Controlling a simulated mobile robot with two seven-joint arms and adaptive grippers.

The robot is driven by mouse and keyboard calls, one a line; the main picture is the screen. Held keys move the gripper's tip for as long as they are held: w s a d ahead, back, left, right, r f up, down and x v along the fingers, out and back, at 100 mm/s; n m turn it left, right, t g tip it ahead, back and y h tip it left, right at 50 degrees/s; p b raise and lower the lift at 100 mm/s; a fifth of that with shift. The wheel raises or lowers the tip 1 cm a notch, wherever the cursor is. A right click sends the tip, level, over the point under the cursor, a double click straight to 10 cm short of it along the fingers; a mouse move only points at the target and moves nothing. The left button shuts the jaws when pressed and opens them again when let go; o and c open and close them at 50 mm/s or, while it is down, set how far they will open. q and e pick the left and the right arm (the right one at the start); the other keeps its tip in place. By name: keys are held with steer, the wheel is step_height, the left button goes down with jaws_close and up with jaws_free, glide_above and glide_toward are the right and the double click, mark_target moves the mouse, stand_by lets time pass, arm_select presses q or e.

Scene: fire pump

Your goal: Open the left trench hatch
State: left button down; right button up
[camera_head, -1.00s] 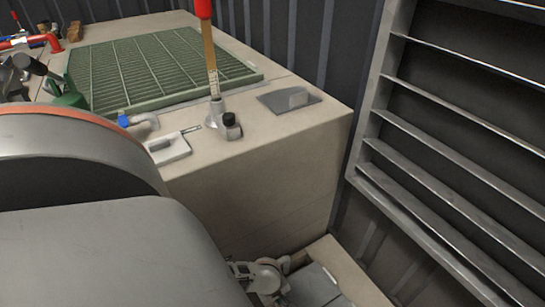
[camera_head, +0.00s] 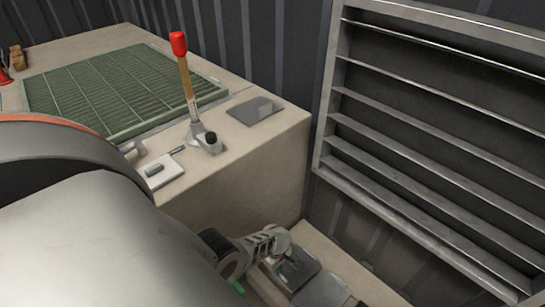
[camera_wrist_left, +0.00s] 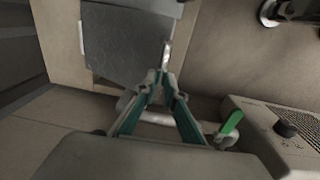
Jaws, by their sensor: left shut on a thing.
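The trench hatch is a flat grey metal plate (camera_wrist_left: 125,42) set in the pale floor edge in the left wrist view, with a light metal piece on its left edge. In the head view a grey plate (camera_head: 298,268) lies low in the pale recess, partly covered by my gripper. My left gripper (camera_wrist_left: 163,80) is shut on a small, thin metal piece (camera_wrist_left: 166,52) at the plate's right edge, which looks like its handle. It also shows in the head view (camera_head: 283,244). I cannot tell whether the plate is lifted. My right gripper is not in view.
A pale block (camera_head: 240,175) stands above the recess, bearing a green grating (camera_head: 120,88), a red-topped lever (camera_head: 187,75) and a grey plate (camera_head: 255,110). A louvred panel (camera_head: 430,130) is on the right. A green-handled valve (camera_wrist_left: 231,124) is close beside my left gripper.

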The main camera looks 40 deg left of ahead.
arm_select(q)
steer(key=w+r+p, duration=0.1)
steer(key=w+r, duration=0.4)
steer(key=shift+w+d, duration=0.25)
steer(key=shift+d, duration=0.05)
steer(key=c, duration=2.1)
jaws_free()
steer(key=shift+d+f, duration=0.1)
steer(key=shift+f, duration=0.1)
steer(key=shift+r, duration=0.15)
steer(key=shift+s+a+r, duration=0.1)
steer(key=shift+s+r, duration=0.1)
steer(key=shift+r, duration=0.95)
steer(key=shift+s+a+r, duration=0.1)
steer(key=shift+s+r, duration=0.1)
steer(key=shift+r, duration=0.95)
steer(key=shift+s+r, duration=0.2)
steer(key=shift+r, duration=0.95)
